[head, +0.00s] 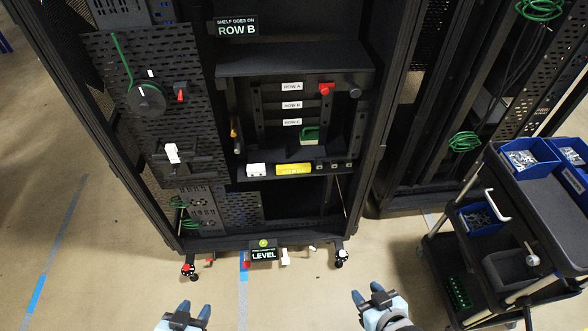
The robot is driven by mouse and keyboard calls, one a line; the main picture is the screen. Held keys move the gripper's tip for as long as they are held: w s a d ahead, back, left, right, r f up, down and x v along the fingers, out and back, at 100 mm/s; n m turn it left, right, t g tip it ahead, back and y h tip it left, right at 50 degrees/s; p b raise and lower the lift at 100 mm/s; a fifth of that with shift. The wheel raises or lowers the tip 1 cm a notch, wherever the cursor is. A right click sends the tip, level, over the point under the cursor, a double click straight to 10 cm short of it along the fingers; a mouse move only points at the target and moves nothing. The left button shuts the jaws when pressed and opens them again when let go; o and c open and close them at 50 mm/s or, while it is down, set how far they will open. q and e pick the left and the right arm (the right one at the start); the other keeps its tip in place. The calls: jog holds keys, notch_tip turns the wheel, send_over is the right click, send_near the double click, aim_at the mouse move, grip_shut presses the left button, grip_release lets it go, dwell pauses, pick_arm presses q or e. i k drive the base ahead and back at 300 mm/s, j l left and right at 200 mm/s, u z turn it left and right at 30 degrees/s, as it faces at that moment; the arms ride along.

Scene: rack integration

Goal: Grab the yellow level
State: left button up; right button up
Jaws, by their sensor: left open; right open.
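The yellow level (294,169) lies on a dark ledge low in the open black rack, near the middle of the head view. A small white block sits to its left and small dark parts sit to its right. My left gripper (193,311) is open and empty at the bottom of the view, in front of the rack and left of the level. My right gripper (366,293) is open and empty at the bottom, right of the level. Both are well apart from the level.
The black rack (295,60) has a sign (264,255) reading LEVEL at its base and casters at its front corners. A perforated panel (115,90) is on its left. A dark cart (540,200) with blue bins stands at the right. The floor in front is mostly clear.

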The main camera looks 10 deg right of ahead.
aim_at(304, 167)
jog(key=i+j+z, duration=0.1)
jog(key=i+j, duration=0.35)
jog(key=i+j+z, duration=0.1)
jog(key=i+j, duration=0.3)
jog(key=j, duration=0.15)
jog(key=i+j, duration=0.4)
jog(key=j, duration=0.15)
jog(key=i+l+z, duration=0.05)
